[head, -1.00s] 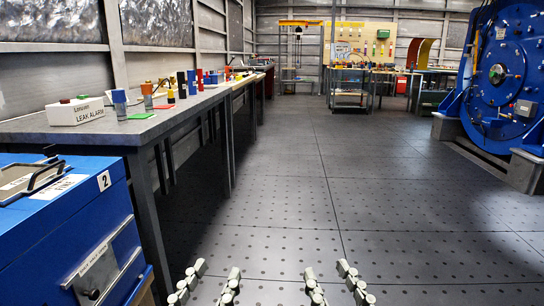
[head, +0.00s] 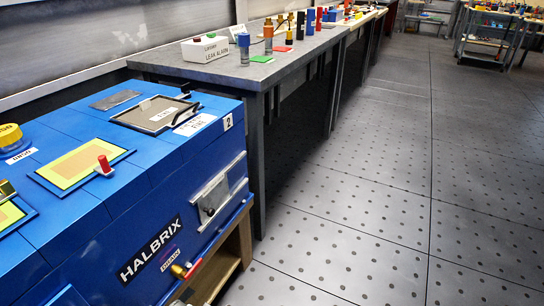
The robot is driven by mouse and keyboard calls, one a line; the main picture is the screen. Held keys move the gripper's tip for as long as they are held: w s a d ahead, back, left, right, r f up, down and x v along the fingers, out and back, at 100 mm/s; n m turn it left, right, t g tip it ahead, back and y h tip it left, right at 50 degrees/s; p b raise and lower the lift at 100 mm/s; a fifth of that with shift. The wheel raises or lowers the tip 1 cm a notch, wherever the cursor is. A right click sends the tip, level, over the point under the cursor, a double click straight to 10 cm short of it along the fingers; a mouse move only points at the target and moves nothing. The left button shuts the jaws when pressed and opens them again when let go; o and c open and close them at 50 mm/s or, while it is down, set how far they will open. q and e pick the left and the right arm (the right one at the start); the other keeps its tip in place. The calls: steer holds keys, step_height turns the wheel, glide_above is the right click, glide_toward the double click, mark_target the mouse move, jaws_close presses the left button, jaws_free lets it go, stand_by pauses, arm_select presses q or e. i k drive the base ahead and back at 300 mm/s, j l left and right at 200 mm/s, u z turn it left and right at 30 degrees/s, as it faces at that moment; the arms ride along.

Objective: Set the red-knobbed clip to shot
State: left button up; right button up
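A red knob (head: 104,163) stands upright on a small pale base at the right edge of a yellow panel (head: 80,165) framed in dark blue. This panel lies on top of the blue HALBRIX machine (head: 150,215) at the left of the head view. I take this red-knobbed piece to be the clip, but its marked settings are too small to read. Neither of my grippers is in the head view now.
A grey hatch (head: 155,113) with a black handle and a yellow cap (head: 10,135) are also on the machine top. A red-and-yellow valve handle (head: 186,270) is on its front. A grey workbench (head: 270,75) stands behind. The floor (head: 350,220) to the right is clear.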

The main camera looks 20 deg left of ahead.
mark_target(104, 169)
steer(key=l+u, duration=0.1)
steer(key=u, duration=0.65)
steer(key=j+u, duration=0.1)
steer(key=u, duration=1.2)
